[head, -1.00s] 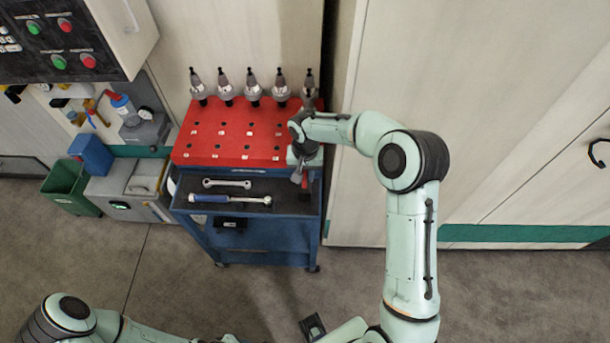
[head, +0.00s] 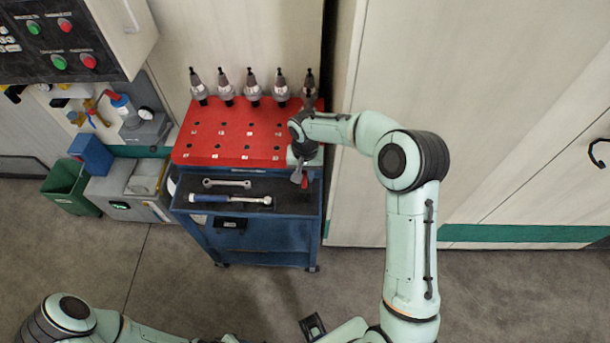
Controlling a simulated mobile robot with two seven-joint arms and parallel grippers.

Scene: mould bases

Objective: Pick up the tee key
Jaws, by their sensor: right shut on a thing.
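My right gripper (head: 299,175) is over the right end of the blue trolley's top tray, just in front of the red rack. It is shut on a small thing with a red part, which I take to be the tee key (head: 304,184). Most of the tee key is hidden by the gripper and wrist, so I cannot tell its full shape or whether it is clear of the tray. My left arm shows at the lower left, but I cannot make out its gripper.
The blue trolley (head: 205,232) carries a red rack (head: 207,140) with several tool holders along its back. A spanner (head: 227,183) and a blue-handled wrench (head: 232,199) lie in the tray, left of the gripper. A tall pale cabinet (head: 480,90) stands close on the right.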

